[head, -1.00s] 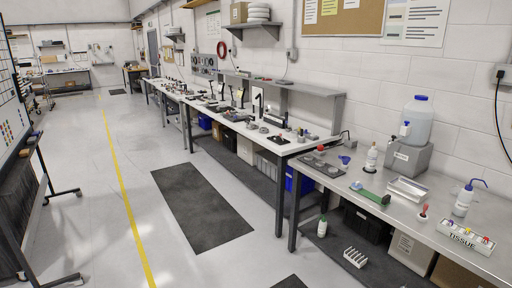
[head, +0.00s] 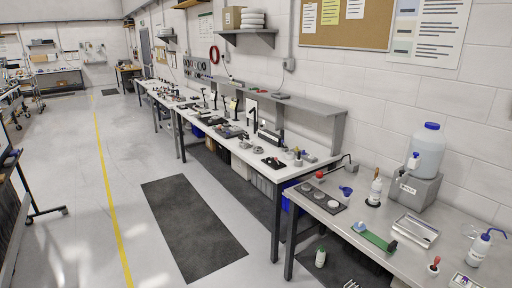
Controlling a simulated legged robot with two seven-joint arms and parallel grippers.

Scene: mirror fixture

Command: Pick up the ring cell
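I cannot make out which of the small items is the ring cell; they are too small to tell. Several small dark and grey parts lie on the long white-topped bench (head: 235,150). On the nearer grey bench (head: 335,228), a dark flat tray (head: 318,197) carries a few round grey pieces. Neither of my grippers is in view.
The grey bench also holds a water jug (head: 427,150), a metal tray (head: 415,231), a green tool (head: 376,238) and a squeeze bottle (head: 478,247). A dark floor mat (head: 193,225) lies before the white bench. The floor left of it is clear around a yellow line (head: 108,190).

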